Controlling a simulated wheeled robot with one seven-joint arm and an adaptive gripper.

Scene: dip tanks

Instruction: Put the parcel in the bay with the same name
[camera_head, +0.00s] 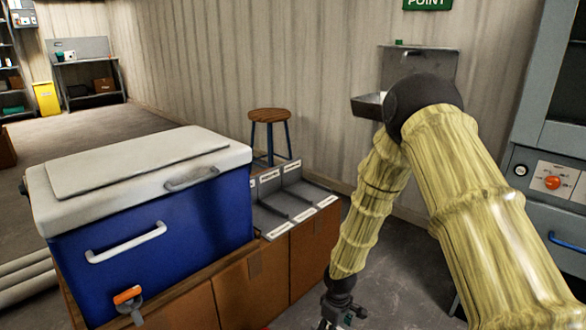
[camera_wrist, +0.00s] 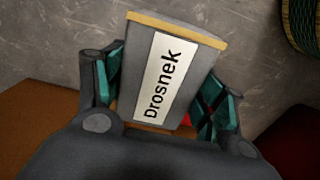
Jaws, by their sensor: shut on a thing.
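The parcel (camera_wrist: 166,72) is a grey block with a tan edge and a white label reading "Drosnek". It fills the space between the teal-padded fingers of my gripper (camera_head: 340,312) in the wrist view, and they are shut on it. In the head view my gripper hangs low at the bottom edge, and I cannot make out the parcel there. The bays (camera_head: 287,204) are grey open compartments with thin dividers and small white labels, on the brown cabinet top. My gripper is right of and nearer than them. Their label names are too small to read.
A blue cooler with a white lid (camera_head: 150,235) stands left of the bays and hides part of them. A wooden stool (camera_head: 269,118) stands behind them. A wall basin (camera_head: 368,106) and a grey machine (camera_head: 555,185) are on the right. Grey floor shows between.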

